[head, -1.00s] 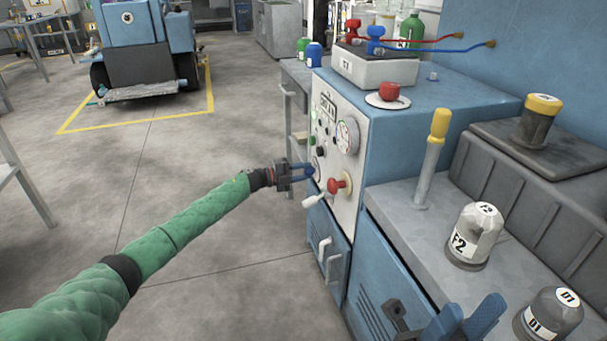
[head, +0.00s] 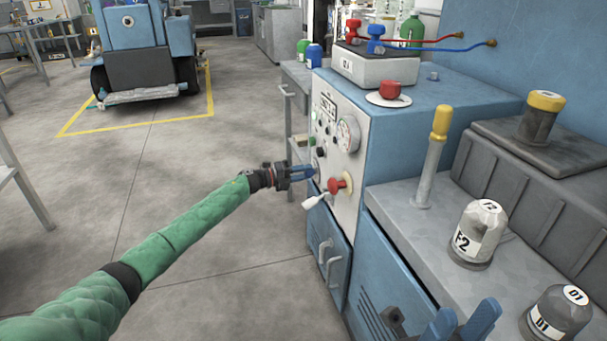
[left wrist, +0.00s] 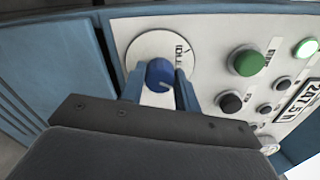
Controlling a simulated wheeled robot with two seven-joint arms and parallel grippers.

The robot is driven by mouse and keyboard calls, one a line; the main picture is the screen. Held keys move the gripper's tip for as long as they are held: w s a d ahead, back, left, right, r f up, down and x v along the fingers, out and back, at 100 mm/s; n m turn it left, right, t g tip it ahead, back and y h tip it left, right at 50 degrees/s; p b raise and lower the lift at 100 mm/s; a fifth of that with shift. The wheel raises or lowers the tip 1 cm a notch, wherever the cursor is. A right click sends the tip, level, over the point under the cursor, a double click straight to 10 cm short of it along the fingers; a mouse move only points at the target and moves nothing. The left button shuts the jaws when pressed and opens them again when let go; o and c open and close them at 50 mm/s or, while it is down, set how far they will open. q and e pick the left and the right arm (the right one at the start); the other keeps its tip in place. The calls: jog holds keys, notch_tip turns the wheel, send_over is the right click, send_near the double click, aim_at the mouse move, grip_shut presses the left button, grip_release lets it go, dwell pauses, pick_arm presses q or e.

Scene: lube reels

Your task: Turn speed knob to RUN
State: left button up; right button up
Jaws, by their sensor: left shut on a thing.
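The speed knob (left wrist: 159,73) is a small blue round knob with a pale mark, on a white dial plate (left wrist: 143,47). The plate reads IDLE at the upper right of the knob in the left wrist view; no RUN lettering is legible. My left gripper (head: 308,172) reaches the white front panel (head: 340,130) of the blue machine in the head view. Its blue fingers (left wrist: 160,90) are on both sides of the knob, shut on it. In the head view the fingers hide the knob. My right gripper (head: 462,323) shows at the bottom, fingers apart and empty.
A red knob (head: 336,186) and a white lever (head: 315,201) are just below my left gripper. A gauge (head: 347,136) is above. In the left wrist view a green button (left wrist: 247,61) and a black button (left wrist: 230,102) lie right of the dial.

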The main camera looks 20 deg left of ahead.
pick_arm(q)
jog(key=shift+f, duration=0.15)
jog(key=o, duration=0.9)
jog(key=shift+s, duration=0.1)
jog(key=shift+o, duration=0.3)
jog(key=shift+a, duration=0.15)
jog(key=p+v, duration=0.1)
jog(key=v, duration=0.6)
jog(key=shift+s+a+p, duration=0.2)
jog(key=shift+p, duration=0.1)
